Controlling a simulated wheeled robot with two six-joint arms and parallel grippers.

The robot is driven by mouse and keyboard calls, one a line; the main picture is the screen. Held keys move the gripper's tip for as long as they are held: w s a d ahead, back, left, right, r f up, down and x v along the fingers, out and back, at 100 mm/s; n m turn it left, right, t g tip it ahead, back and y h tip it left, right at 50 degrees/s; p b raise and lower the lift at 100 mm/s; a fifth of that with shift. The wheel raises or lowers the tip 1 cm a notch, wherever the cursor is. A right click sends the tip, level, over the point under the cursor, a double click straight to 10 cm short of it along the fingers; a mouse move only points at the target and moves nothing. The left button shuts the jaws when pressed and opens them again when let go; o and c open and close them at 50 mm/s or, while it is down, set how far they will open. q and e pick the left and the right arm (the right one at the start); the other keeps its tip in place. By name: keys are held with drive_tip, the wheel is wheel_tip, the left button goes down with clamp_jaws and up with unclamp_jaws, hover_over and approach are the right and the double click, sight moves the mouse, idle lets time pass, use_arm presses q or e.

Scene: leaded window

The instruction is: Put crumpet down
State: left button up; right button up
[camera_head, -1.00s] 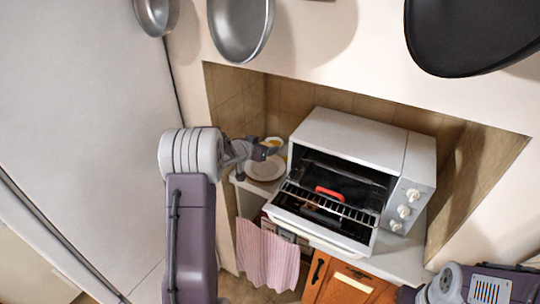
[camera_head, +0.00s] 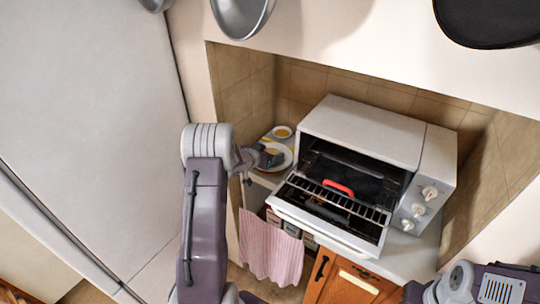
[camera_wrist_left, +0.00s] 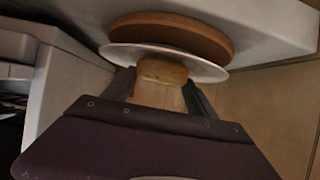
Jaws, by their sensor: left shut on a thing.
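My left gripper (camera_head: 268,157) is over the white plate (camera_head: 284,165) on the counter left of the toaster oven. In the left wrist view, my left gripper (camera_wrist_left: 160,88) is shut on the crumpet (camera_wrist_left: 162,72), a pale tan piece between the two dark fingers. The white plate (camera_wrist_left: 210,72) shows just beyond the crumpet, with a brown round thing (camera_wrist_left: 170,33) behind it. I cannot tell whether the crumpet touches the plate. My right arm shows at the lower right in the head view; its gripper is out of frame.
The toaster oven (camera_head: 362,132) stands right of the plate with its door (camera_head: 325,236) open and a red item (camera_head: 338,187) on its rack. A pink striped towel (camera_head: 270,248) hangs below. Tiled walls close the corner.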

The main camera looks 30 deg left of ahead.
use_arm(q)
drive_tip(key=shift+w+f, duration=0.25)
drive_tip(key=shift+f, duration=0.1)
drive_tip(key=o, duration=1.4)
drive_tip(key=shift+s, duration=0.1)
drive_tip(key=shift+c, duration=0.2)
drive_tip(key=shift+r, duration=0.3)
drive_tip(key=v, duration=1.2)
drive_tip(key=shift+f, duration=0.15)
